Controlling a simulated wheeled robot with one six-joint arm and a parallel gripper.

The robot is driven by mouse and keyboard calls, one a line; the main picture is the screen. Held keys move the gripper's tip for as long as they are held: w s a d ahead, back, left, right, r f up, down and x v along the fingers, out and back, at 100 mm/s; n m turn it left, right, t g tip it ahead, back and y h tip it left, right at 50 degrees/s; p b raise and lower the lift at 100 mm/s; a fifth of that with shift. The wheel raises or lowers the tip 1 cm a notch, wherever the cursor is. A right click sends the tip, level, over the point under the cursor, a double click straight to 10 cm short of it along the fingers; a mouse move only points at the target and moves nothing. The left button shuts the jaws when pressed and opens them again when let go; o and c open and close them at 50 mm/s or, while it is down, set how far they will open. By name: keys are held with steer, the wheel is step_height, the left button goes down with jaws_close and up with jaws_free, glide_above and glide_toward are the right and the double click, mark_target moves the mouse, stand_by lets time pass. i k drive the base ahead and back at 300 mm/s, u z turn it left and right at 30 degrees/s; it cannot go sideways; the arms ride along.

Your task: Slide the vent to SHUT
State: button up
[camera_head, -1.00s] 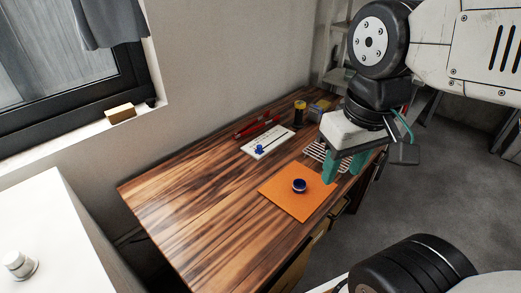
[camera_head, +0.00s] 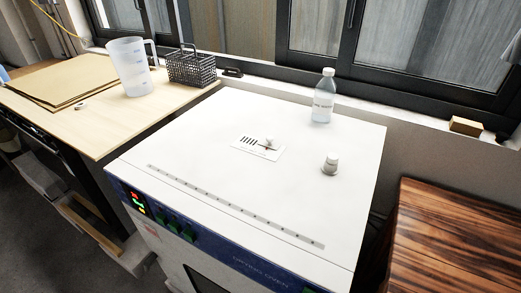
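The drying oven (camera_head: 300,215) is a white box with a blue front panel. On its flat top lies a small white vent plate (camera_head: 245,150) with a row of dark slots at its left end. A small pale slider knob (camera_head: 269,142) stands towards the right part of the plate, and the slots beside it show dark and uncovered. The lettering on the plate is too small to read. My gripper is not in view.
A jug (camera_head: 129,68) and wire basket (camera_head: 191,68) stand on the left table. The oven top's front is free.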

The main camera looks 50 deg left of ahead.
mark_target(268, 142)
steer(key=k, duration=0.8)
steer(key=z, duration=0.95)
steer(key=i, duration=0.85)
steer(key=u, duration=2.8)
steer(key=i, duration=0.5)
steer(key=u, duration=0.05)
